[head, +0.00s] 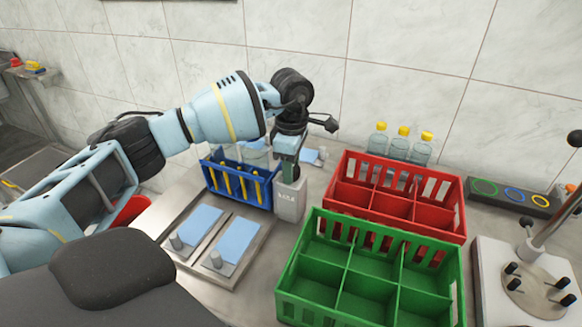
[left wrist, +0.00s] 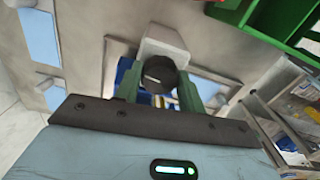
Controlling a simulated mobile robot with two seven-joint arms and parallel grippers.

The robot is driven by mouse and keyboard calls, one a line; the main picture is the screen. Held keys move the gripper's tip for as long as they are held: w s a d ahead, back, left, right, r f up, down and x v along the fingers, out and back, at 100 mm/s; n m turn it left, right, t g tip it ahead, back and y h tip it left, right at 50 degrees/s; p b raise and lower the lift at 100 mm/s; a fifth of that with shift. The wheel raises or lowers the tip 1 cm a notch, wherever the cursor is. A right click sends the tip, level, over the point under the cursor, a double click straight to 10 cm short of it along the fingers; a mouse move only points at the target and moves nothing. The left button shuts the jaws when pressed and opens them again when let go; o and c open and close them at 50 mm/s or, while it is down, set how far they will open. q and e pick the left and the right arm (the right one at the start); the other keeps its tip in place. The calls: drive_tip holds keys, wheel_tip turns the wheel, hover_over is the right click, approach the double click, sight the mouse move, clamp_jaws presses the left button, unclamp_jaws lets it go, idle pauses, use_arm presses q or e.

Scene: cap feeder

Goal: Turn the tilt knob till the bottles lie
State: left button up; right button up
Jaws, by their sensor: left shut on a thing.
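The dark round tilt knob (left wrist: 160,74) shows in the left wrist view on the face of a pale grey box (left wrist: 165,42). My left gripper (left wrist: 160,90) has its two green fingers on either side of the knob and is shut on it. In the head view the gripper (head: 288,162) points down at the top of the grey box (head: 290,203) and hides the knob. Beside the box is a blue crate (head: 237,187) with yellow upright parts. Clear bottles (head: 255,153) show behind it, partly hidden by my arm; their tilt is unclear. My right gripper is not in view.
A red crate (head: 400,209) and a green crate (head: 340,258) stand right of the box. Several yellow-capped bottles (head: 402,143) stand upright behind the red crate. Flat blue pads (head: 236,240) lie in front of the blue crate. A round stand (head: 537,292) is at right.

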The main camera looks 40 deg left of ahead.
use_arm(q)
drive_tip(key=m, duration=0.4)
drive_tip(key=shift+m, duration=0.3)
drive_tip(key=m, duration=0.3)
drive_tip(key=shift+m+b, duration=0.3)
drive_tip(key=shift+b, duration=0.05)
drive_tip(key=o, duration=0.9)
